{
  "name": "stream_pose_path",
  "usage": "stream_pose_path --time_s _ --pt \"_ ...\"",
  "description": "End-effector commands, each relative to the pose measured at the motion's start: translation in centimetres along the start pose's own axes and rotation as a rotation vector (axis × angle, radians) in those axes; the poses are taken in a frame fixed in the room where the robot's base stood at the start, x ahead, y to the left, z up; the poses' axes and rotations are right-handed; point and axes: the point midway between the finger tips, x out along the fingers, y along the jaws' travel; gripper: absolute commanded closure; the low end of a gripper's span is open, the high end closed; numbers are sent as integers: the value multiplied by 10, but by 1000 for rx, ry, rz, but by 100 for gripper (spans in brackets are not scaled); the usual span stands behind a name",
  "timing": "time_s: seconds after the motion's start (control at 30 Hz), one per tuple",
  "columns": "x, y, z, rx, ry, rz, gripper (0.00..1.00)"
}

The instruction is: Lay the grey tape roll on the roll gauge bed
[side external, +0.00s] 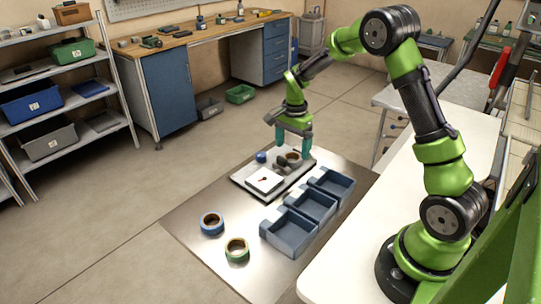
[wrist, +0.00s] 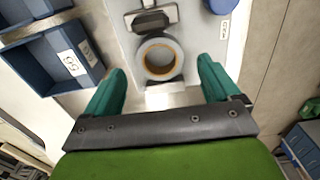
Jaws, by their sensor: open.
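The grey tape roll (wrist: 177,60), with a tan core, lies flat on the light board (wrist: 205,20) in the wrist view. In the side view the roll (side external: 294,155) is at the board's far right part, just below my gripper (side external: 293,146). A dark-topped fixture (wrist: 151,20) stands beside the roll, and a pale block shows on its other side; I take this as the roll gauge, with the roll on its bed, but the contact is not clear. My gripper (wrist: 160,88) is open and empty, fingers apart on both sides of the roll.
Three blue-grey bins (side external: 288,233) stand in a row along the table's right side. A blue roll (side external: 212,223) and a green roll (side external: 237,249) lie at the front. A white square plate (side external: 264,180) and a small blue piece (side external: 261,157) sit on the board.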

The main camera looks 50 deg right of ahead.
Motion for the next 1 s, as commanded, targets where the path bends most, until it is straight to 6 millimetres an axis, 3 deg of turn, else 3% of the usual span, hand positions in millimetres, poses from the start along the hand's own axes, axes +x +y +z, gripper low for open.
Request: stream_pose_path --time_s 0.1,0.3,0.57,0.77,0.9,1.0 --pt "-29 -1 0 -1 2 -6 11" --pt "-68 -1 0 0 2 -4 11" --pt "-96 2 4 -18 -2 -12 11" --pt "-143 29 43 -236 -18 -142 11" --pt "-180 70 85 -495 -4 -287 11" --pt "-196 103 111 -680 28 -390 11"
